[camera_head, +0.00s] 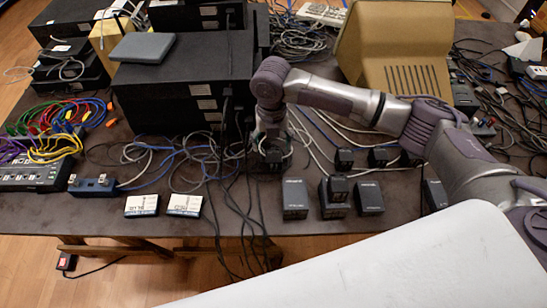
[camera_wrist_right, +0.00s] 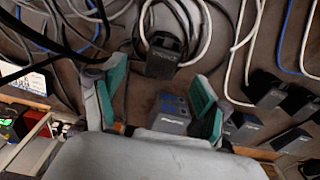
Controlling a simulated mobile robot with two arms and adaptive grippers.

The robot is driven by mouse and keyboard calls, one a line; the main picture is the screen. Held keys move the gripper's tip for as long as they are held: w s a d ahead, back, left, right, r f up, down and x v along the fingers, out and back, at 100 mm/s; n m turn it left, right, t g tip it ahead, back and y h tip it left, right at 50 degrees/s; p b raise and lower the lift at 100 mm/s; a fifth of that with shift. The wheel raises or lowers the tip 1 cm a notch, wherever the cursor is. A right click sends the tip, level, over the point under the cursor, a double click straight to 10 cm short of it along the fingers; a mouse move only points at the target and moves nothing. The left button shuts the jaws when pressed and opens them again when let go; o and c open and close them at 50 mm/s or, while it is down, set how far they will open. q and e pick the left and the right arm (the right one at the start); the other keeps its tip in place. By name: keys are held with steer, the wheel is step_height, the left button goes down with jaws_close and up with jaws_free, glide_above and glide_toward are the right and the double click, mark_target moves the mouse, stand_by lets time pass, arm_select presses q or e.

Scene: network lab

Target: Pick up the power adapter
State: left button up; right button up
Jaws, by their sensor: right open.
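Several black power adapters lie on the dark table. My right gripper (camera_head: 272,152) is over the table beside the large black equipment box, pointing down. In the right wrist view its two teal-padded fingers (camera_wrist_right: 157,78) are spread apart with nothing held. One black adapter with a cable (camera_wrist_right: 163,60) lies just beyond the fingertips. Another adapter (camera_wrist_right: 172,112) shows between the fingers, lower in the picture. In the head view an adapter stands alone near the front edge (camera_head: 294,200), and one (camera_head: 337,188) rests on or against another (camera_head: 332,208). My left gripper is not in view.
Loose cables (camera_head: 200,160) cover much of the table, and some hang over its front edge. Black equipment boxes (camera_head: 180,95) stand left of the arm. A beige housing (camera_head: 390,60) stands behind it. Two small white-labelled boxes (camera_head: 141,206) lie at the front left.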

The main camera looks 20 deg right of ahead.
mark_target(273, 154)
steer(key=shift+d+f+p, duration=0.2)
steer(key=shift+f+p, duration=0.25)
steer(key=shift+f, duration=3)
steer(key=c, duration=1.2)
steer(key=shift+c, duration=0.8)
steer(key=shift+r, duration=0.15)
